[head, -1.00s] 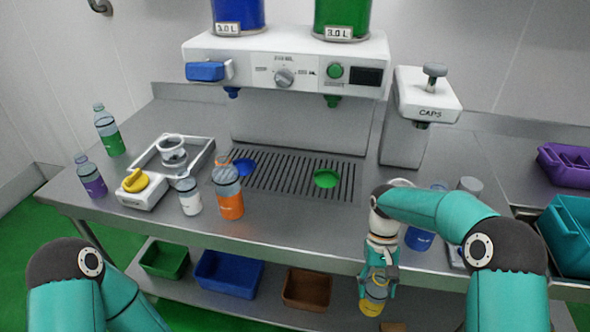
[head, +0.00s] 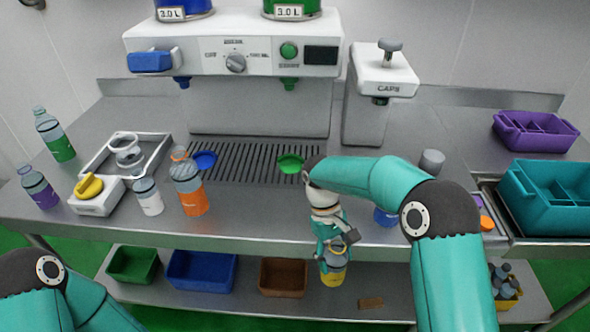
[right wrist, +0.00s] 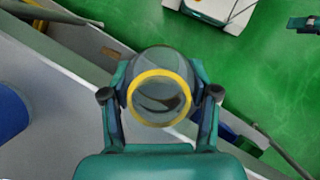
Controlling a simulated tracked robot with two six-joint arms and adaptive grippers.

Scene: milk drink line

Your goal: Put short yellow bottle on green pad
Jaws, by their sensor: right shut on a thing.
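The short yellow bottle (head: 333,268) is in my right gripper (head: 331,246), below the front edge of the counter in the head view. In the right wrist view the bottle (right wrist: 160,98) shows end-on with a yellow ring, between the two fingers of the gripper (right wrist: 160,110), which is shut on it. The green pad (head: 290,164) lies on the dark drain grill under the machine's green nozzle, and nothing stands on it. My left gripper is out of view; only part of my left arm shows.
A blue pad (head: 204,160) lies left on the grill (head: 245,160). An orange bottle (head: 190,190), a white bottle (head: 149,198) and a scale (head: 97,198) stand to the left. A blue bottle (head: 385,215) is partly behind my right arm. Bins (head: 283,277) sit on the lower shelf.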

